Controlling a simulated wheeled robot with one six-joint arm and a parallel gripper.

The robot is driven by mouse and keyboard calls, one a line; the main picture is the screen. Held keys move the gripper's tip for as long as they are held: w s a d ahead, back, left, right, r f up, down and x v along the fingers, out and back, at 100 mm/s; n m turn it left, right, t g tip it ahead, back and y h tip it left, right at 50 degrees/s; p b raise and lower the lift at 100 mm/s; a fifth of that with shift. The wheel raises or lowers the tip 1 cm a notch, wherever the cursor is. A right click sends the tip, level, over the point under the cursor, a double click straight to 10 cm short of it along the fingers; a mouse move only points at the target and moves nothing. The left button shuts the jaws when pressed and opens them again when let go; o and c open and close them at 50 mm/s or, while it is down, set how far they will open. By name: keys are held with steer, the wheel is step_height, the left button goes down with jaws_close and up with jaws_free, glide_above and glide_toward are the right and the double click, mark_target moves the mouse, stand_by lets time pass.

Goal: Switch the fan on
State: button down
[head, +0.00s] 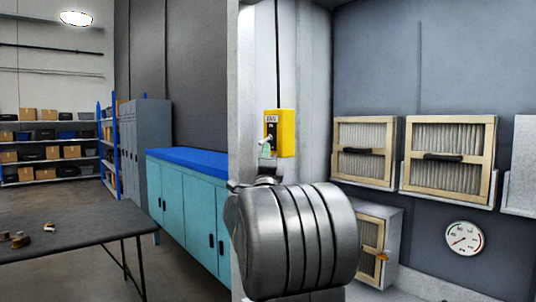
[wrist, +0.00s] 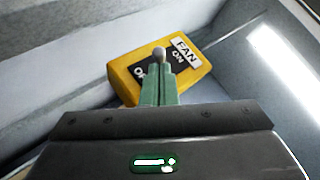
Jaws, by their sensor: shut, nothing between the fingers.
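The fan switch is a yellow box (head: 287,132) on the pale column. In the wrist view the yellow box (wrist: 200,85) has a white FAN label (wrist: 186,49) and a dark plate reading ON, plus a second word partly hidden by my fingers. A grey rounded switch knob (wrist: 159,52) shows at my fingertips. My gripper (wrist: 159,72) has its green fingers shut together, with nothing between them, in front of the plate. I cannot tell whether they touch the knob or which position it is in. In the head view my gripper (head: 266,148) is at the box's lower left.
Framed filters (head: 448,157) sit in holders on the right wall, above a round gauge (head: 464,239). A blue-topped teal cabinet (head: 186,202) stands left of the column. A dark table (head: 75,235) with small parts is at the left front. Open floor lies between.

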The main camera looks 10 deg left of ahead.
steer(key=shift+r, duration=0.1)
steer(key=shift+s+r+m+h, duration=0.1)
steer(key=shift+s+m+h, duration=0.05)
steer(key=shift+m+h, duration=0.5)
